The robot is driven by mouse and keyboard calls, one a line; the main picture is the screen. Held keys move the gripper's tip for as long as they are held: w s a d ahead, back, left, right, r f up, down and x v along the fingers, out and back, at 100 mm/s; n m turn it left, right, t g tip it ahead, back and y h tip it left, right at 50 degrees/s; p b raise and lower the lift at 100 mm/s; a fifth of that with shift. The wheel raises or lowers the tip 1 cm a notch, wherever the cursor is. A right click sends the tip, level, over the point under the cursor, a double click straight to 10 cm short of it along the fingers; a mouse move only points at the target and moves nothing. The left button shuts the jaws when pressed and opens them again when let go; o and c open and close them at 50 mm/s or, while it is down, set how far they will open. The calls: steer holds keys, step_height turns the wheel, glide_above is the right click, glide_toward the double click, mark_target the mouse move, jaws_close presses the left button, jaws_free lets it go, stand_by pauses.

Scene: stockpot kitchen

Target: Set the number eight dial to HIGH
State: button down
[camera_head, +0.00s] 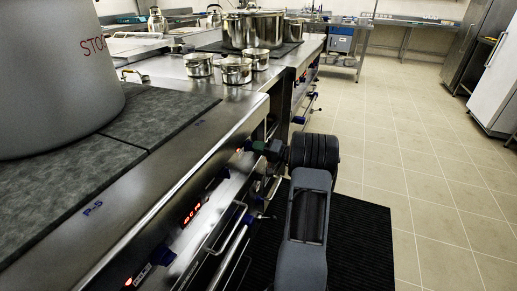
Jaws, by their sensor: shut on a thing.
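My gripper (256,146) reaches from the right to the stove's front panel (200,192). Its dark fingers are shut at the panel, just right of a small red light (240,150). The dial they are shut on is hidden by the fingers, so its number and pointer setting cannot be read.
A large grey stockpot (55,85) stands on the dark hob at left. Several steel pots (236,71) stand farther along the counter. Oven handles with blue ends (232,252) stick out below the panel. A black mat (358,245) covers the floor. Open tiled floor (430,170) lies right.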

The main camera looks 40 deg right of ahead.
steer(key=shift+s+a+f+m+p, duration=0.1)
steer(key=shift+m+p, duration=3.5)
steer(key=shift+m, duration=3.95)
steer(key=shift+s+a+f+m+p, duration=0.1)
steer(key=shift+m+p, duration=3.5)
steer(key=shift+m, duration=4.25)
steer(key=c, duration=1.2)
jaws_free()
steer(key=shift+o, duration=0.2)
steer(key=v, duration=1.3)
steer(key=shift+s+d, duration=0.25)
steer(key=shift+s, duration=0.05)
